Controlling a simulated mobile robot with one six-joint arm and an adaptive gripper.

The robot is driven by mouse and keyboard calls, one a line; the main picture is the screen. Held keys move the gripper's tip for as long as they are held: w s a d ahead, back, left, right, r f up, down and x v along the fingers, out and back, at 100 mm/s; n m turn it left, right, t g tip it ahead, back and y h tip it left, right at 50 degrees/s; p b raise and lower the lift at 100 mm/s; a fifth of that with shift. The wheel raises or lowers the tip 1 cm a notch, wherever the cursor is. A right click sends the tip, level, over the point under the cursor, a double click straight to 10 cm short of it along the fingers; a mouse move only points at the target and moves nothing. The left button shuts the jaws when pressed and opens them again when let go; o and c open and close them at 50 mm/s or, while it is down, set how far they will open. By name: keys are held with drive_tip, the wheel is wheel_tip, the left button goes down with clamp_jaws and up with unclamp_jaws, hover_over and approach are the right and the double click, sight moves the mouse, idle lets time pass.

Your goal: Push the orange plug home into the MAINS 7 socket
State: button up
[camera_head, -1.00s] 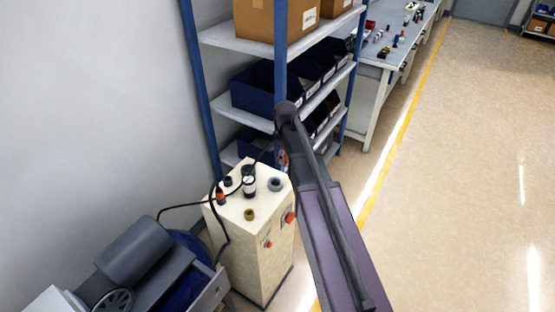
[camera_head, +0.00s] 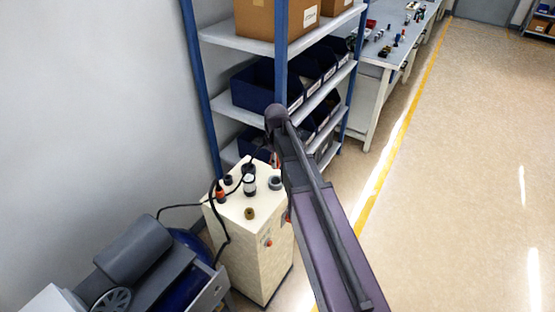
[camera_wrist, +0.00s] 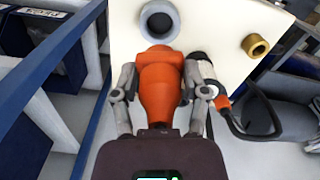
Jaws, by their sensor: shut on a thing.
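The orange plug (camera_wrist: 160,82) fills the middle of the wrist view. My gripper (camera_wrist: 160,75) is shut on it, one finger on each side. A grey round socket (camera_wrist: 160,20) lies just beyond the plug's far end, and the two overlap in this view. I cannot tell whether they touch. No MAINS 7 label is readable. In the head view, the grey socket (camera_head: 275,183) is on top of the cream cabinet (camera_head: 265,262). A bit of the orange plug (camera_head: 275,159) shows beside my arm, which hides most of my gripper.
A brass ring (camera_wrist: 255,45) sits beside the grey socket. A black-and-white cylinder (camera_head: 249,180) and another orange plug (camera_head: 220,192) with a black cable stand on the cabinet top. A blue-post shelf (camera_head: 280,60) rises behind. Grey machinery (camera_head: 135,250) stands at left.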

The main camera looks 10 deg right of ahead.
drive_tip(key=shift+f+b, duration=2.9)
drive_tip(key=shift+f, duration=0.25)
drive_tip(key=shift+f+b, duration=1.35)
drive_tip(key=shift+b, duration=0.05)
clamp_jaws()
idle(0.8)
drive_tip(key=o, duration=1.4)
unclamp_jaws()
drive_tip(key=shift+c, duration=0.2)
drive_tip(key=shift+r, duration=0.15)
drive_tip(key=shift+r+p, duration=3.5)
drive_tip(key=shift+p, duration=0.15)
